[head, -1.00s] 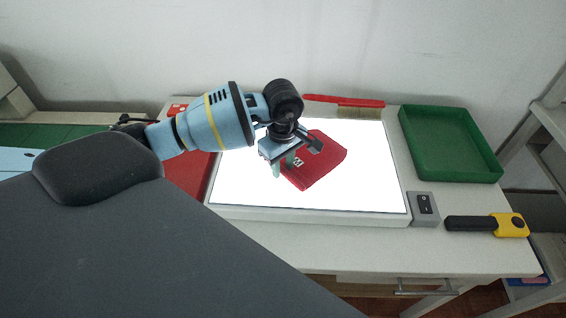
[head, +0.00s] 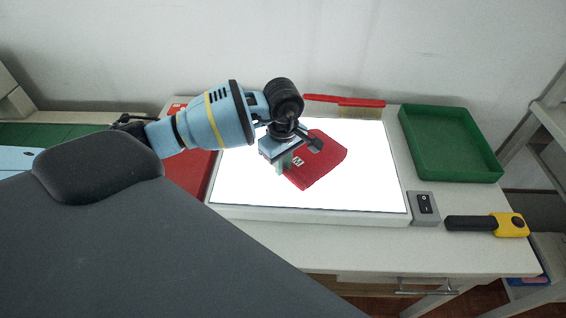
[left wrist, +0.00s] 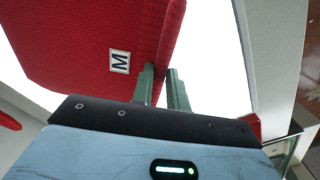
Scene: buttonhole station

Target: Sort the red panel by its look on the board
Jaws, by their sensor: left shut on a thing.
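The red panel (head: 321,160) is over the bright lit board (head: 240,190), tilted in the picture, with a small white label marked M near its left edge. In the left wrist view the panel (left wrist: 75,40) fills the upper left, and its edge runs between the two green fingers. My left gripper (head: 284,161) is shut on that edge at the panel's left side. The fingers also show in the left wrist view (left wrist: 163,88). Whether the panel touches the board is hard to tell. My right gripper is not in view.
A green tray (head: 405,131) stands right of the board, and a red surface (head: 190,175) lies to its left, partly behind my arm. A red brush (head: 340,100) lies behind the board. A switch box (head: 424,208) and a yellow and black tool (head: 510,225) are at front right.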

